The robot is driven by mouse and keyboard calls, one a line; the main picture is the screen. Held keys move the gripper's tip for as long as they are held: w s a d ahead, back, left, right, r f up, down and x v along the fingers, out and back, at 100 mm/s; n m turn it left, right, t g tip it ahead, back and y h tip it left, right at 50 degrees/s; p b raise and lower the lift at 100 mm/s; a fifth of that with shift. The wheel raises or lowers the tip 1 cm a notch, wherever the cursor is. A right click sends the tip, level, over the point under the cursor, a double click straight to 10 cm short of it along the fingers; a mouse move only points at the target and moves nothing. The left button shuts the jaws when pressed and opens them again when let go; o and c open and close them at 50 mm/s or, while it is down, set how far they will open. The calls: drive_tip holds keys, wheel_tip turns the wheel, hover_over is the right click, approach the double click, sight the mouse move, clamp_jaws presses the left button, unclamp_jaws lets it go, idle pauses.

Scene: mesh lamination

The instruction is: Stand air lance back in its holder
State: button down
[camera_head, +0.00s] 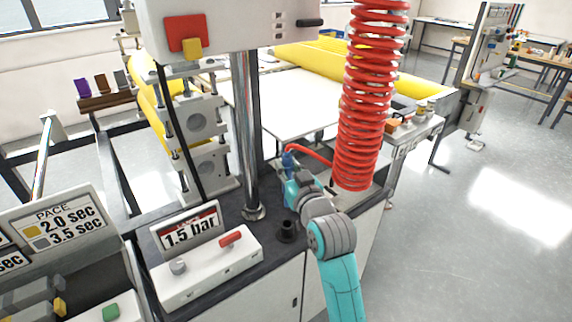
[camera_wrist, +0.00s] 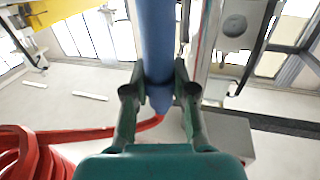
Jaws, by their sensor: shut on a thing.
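The air lance is a blue rod (camera_wrist: 157,40) in the wrist view, running up between my fingers. My gripper (camera_wrist: 160,95) is shut on it. In the head view a small blue part of the lance (camera_head: 287,160) shows above my gripper (camera_head: 291,178), beside the metal column. A red hose (camera_wrist: 95,134) joins the lance near my fingers. A short black cup (camera_head: 287,231), which looks like the holder, stands on the dark bench top, left of my arm and apart from the lance. Much of the lance is hidden by my arm in the head view.
A red coiled hose (camera_head: 363,100) hangs right of my gripper. A metal column (camera_head: 246,135) rises close on the left. A white control box (camera_head: 207,266) with a 1.5 bar sign (camera_head: 189,231) stands at the bench front. A white panel (camera_head: 282,102) lies behind.

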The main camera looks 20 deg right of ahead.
drive_tip(key=shift+f, duration=5.7)
drive_tip(key=c, duration=0.9)
unclamp_jaws()
drive_tip(key=shift+o, duration=0.2)
drive_tip(key=shift+s, duration=0.15)
drive_tip(key=s, duration=1.1)
drive_tip(key=shift+s+d, duration=0.35)
drive_tip(key=shift+s, duration=0.05)
